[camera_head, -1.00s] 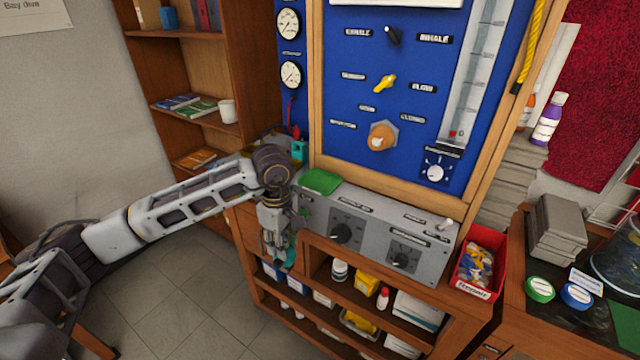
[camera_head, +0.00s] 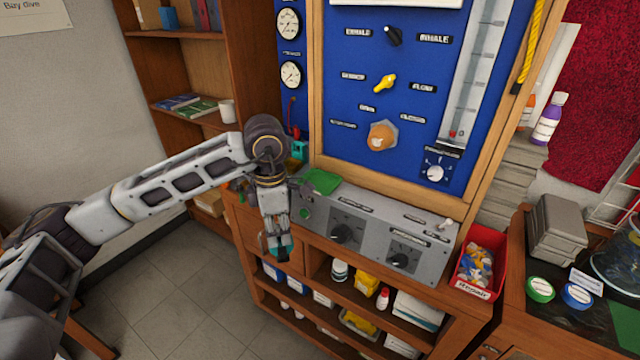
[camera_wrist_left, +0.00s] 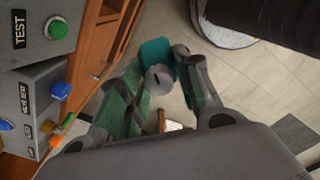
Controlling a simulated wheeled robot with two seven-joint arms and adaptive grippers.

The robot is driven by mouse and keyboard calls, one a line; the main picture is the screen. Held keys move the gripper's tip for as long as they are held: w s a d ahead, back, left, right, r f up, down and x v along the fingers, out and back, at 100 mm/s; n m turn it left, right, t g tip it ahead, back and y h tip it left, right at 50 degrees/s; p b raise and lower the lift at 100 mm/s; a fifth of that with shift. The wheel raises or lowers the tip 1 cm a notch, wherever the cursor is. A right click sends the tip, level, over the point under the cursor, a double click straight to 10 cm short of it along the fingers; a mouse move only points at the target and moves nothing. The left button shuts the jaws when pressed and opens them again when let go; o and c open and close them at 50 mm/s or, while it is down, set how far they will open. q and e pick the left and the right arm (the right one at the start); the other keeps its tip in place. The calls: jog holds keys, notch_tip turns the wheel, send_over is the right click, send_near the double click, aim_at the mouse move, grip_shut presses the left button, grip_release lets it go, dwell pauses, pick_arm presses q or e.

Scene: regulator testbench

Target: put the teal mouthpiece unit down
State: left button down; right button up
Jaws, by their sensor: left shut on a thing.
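The teal mouthpiece unit shows in the left wrist view (camera_wrist_left: 155,50) as a teal body with a pale round part, at the fingertips. My left gripper (camera_wrist_left: 160,82) is shut on it. In the head view my left gripper (camera_head: 279,243) points down in front of the wooden bench, left of the grey control panel (camera_head: 375,232). A bit of the teal unit (camera_head: 284,252) shows at its fingertips, and the fingers hide the rest. The unit is held in the air, with floor tiles behind it in the wrist view. My right gripper is not in view.
A green pad (camera_head: 321,181) lies on top of the control panel near my wrist. Another teal block (camera_head: 299,149) is behind it by the blue board. Shelves with bottles and boxes are below. A red repair bin (camera_head: 481,272) stands at the right.

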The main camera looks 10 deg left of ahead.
pick_arm(q)
jog(key=r+n, duration=0.1)
jog(key=s+r+n, duration=0.1)
jog(key=r+n, duration=0.1)
jog(key=n, duration=0.1)
jog(key=shift+s+r, duration=0.2)
jog(key=shift+s, duration=0.05)
jog(key=s+a+r+n, duration=0.1)
jog(key=s+r+n, duration=1)
jog(key=n, duration=1.1)
jog(key=shift+a+r, duration=0.4)
jog(key=shift+r, duration=0.4)
jog(key=shift+s+r+n, duration=0.1)
jog(key=shift+s+n, duration=0.1)
jog(key=shift+n, duration=0.1)
